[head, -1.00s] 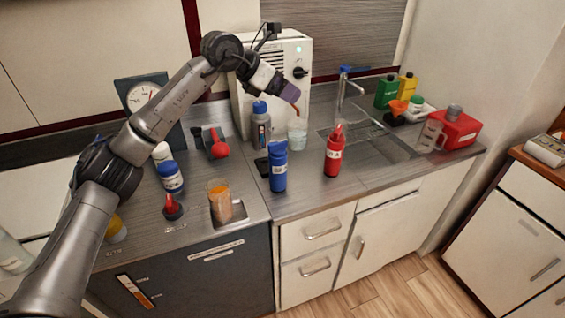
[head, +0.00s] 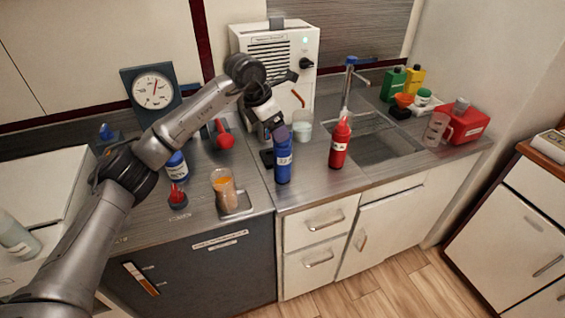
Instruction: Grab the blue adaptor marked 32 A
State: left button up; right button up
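A blue cylinder (head: 284,169) with a pale label stands upright near the counter's front edge, left of a red one; its label is too small to read with certainty. I see no other piece that is clearly a blue adaptor. My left gripper (head: 281,134) points down at the blue cylinder's top, with its fingertips at or just over it. Whether the fingers touch it, and whether they are open or shut, I cannot tell. My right gripper is not in view.
A red bottle (head: 340,146) stands close to the right, before the sink (head: 375,140). A glass beaker (head: 302,130) is behind. An orange-filled beaker (head: 223,187) and a white-labelled blue jar (head: 177,167) stand left. A white box machine (head: 300,55) stands at the back.

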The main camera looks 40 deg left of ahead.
aim_at(282, 157)
pick_arm(q)
jog(key=shift+p+x, duration=0.35)
jog(key=shift+x, duration=2.7)
jog(key=shift+c, duration=0.4)
jog(key=shift+r, duration=0.1)
grip_shut()
